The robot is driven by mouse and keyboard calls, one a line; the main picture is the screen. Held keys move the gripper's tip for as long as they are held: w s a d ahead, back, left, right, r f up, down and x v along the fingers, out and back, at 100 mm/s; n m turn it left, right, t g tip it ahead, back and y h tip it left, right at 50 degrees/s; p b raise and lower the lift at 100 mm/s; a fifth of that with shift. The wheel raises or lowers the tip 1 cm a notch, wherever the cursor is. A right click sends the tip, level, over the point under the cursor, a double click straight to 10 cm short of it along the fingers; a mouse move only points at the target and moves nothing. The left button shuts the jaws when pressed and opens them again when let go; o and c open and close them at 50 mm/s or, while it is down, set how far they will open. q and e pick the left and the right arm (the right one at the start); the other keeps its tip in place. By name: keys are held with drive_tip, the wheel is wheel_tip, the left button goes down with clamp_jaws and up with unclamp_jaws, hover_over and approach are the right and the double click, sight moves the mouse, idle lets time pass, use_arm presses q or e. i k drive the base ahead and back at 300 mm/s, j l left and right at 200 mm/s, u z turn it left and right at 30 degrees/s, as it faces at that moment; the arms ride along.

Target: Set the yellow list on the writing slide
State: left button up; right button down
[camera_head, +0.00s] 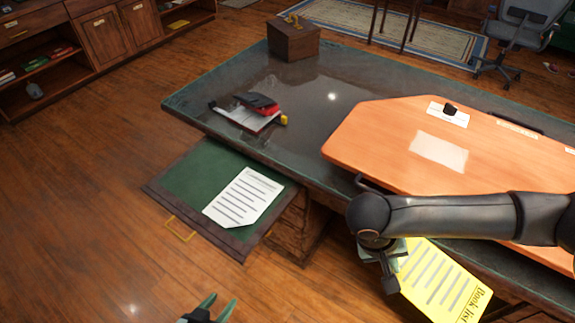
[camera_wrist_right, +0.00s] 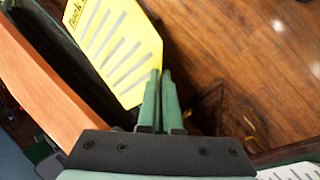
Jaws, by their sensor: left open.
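The yellow list (camera_head: 440,283), headed "Book list", hangs off the desk's front edge in the head view, held by my right gripper (camera_head: 393,272). In the right wrist view the list (camera_wrist_right: 115,45) has its edge between the closed green fingers (camera_wrist_right: 160,85). The writing slide (camera_head: 190,170) is pulled out from the desk's left side, green with a dark wooden frame and a brass handle. A white printed sheet (camera_head: 243,197) lies on it. My left gripper (camera_head: 218,304) is open and empty at the bottom, in front of the slide.
The dark glossy desk (camera_head: 310,100) carries a wooden box (camera_head: 293,38), a clipboard (camera_head: 245,117) with a red and black item, and an orange board (camera_head: 380,135) with papers. The slide's upper left part is bare. Wooden floor (camera_head: 70,220) is open at left.

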sight(200, 172)
drive_tip(key=i+j, duration=0.2)
drive_tip(key=j, duration=0.3)
drive_tip(key=i+j, duration=0.15)
drive_tip(key=j, duration=0.3)
drive_tip(key=i+j, duration=0.2)
drive_tip(key=j, duration=0.3)
drive_tip(key=i+j, duration=0.15)
drive_tip(key=j, duration=0.3)
drive_tip(key=i+j, duration=0.2)
drive_tip(key=j, duration=0.3)
drive_tip(key=i+j, duration=0.15)
drive_tip(key=j, duration=0.35)
drive_tip(key=i+j, duration=0.2)
drive_tip(key=j, duration=0.25)
drive_tip(key=i+j, duration=0.2)
drive_tip(key=j, duration=0.3)
drive_tip(key=j+z, duration=0.3)
drive_tip(key=i+j+z, duration=0.1)
drive_tip(key=j+z, duration=0.15)
drive_tip(key=z, duration=1.3)
drive_tip(key=i+z, duration=0.4)
